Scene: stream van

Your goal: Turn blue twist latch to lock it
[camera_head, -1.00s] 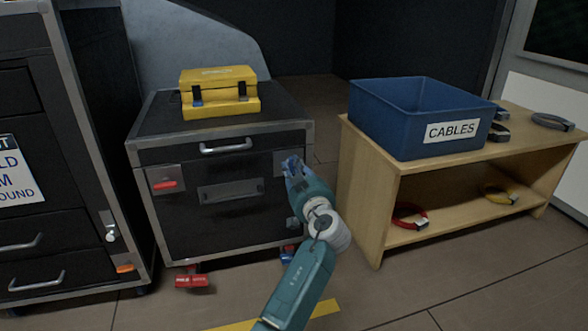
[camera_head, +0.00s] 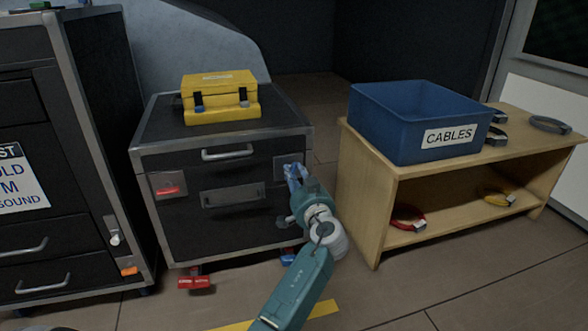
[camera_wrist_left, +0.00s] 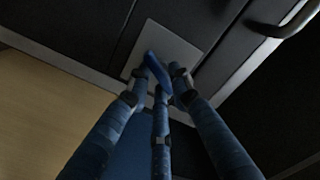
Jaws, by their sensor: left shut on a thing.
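The blue twist latch (camera_wrist_left: 157,70) sits on a grey metal plate (camera_wrist_left: 178,42) on the front right of the black cabinet (camera_head: 222,230). In the left wrist view the latch lies tilted between my fingers. My left gripper (camera_head: 294,172) is at the plate, its blue fingers shut on the latch; the left wrist view shows the gripper (camera_wrist_left: 160,82) close up. In the head view the fingers mostly hide the latch. A red latch (camera_head: 169,190) sits on the matching plate at the cabinet's left. My right gripper is not in view.
A yellow case (camera_head: 220,97) stands on the cabinet. A wooden shelf (camera_head: 362,170) with a blue CABLES bin (camera_head: 390,125) stands close to the right of my left gripper. A taller black cabinet (camera_head: 88,160) stands at left. Open floor lies in front.

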